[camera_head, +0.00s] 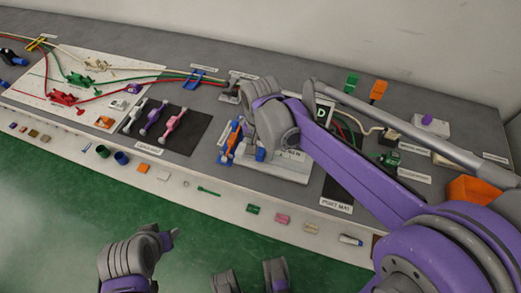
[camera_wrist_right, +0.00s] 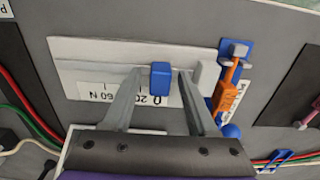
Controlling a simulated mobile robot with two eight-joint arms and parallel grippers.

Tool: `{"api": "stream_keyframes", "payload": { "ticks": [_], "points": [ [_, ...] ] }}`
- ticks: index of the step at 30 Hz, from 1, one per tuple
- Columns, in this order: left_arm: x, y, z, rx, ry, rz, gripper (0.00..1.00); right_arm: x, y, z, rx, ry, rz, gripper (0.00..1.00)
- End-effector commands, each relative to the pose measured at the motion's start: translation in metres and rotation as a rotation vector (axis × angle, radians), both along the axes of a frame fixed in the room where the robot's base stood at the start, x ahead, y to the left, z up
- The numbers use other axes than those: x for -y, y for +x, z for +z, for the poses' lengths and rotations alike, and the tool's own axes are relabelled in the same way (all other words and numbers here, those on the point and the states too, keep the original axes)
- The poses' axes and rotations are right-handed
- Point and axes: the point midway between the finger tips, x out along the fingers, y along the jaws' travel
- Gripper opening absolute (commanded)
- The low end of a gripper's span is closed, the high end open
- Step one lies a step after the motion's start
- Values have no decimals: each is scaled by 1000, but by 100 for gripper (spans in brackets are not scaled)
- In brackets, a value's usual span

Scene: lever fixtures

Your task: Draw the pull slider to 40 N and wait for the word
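The pull slider is a white plate (camera_wrist_right: 85,65) with a rail and a blue knob (camera_wrist_right: 160,75). In the right wrist view a scale label (camera_wrist_right: 97,91) ends in N, and the knob stands near its 0 end; one finger hides part of the scale. My right gripper (camera_wrist_right: 158,72) is open, with one finger on each side of the knob; I see gaps beside it. In the head view the plate (camera_head: 290,170) is partly under my right wrist, and its fingertips are hidden. My left gripper (camera_head: 172,235) is low at left, away from the bench; its fingers are unclear.
An orange and blue lever fixture (camera_wrist_right: 228,95) stands close beside the slider's right end in the wrist view. In the head view, a dark mat (camera_head: 185,130) with several handles lies to the left. A green connector (camera_head: 390,158) and an orange bin (camera_head: 470,190) are to the right.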

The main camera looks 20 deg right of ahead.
Motion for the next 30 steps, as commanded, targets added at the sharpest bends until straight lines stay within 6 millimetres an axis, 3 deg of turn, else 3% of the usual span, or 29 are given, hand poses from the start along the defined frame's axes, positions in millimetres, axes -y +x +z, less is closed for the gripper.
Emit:
{"api": "stream_keyframes", "payload": {
  "ticks": [1, 9, 14, 21, 28, 29, 30],
  "points": [
    [0, 0, 0, 0, 0, 0, 51, 0, 0, 0, 0, 0, 0, 47],
    [0, 0, 0, 0, 0, 0, 51, 0, 0, 0, 0, 0, 0, 0],
    [0, 0, 1, 0, 0, 0, 51, 3, -2, 0, 0, 0, -1, 0],
    [0, 0, 6, 2, 0, 0, 51, 27, -18, 1, 0, 0, -3, 0],
    [0, 0, 5, 2, 0, 0, 51, 27, -18, 0, 0, 0, 0, 0],
    [0, 0, 5, 2, 0, 0, 51, 27, -18, 0, 0, 0, 0, 34],
    [0, 0, 5, 2, 0, 0, 51, 27, -18, 0, 0, 0, 0, 41]
  ]
}}
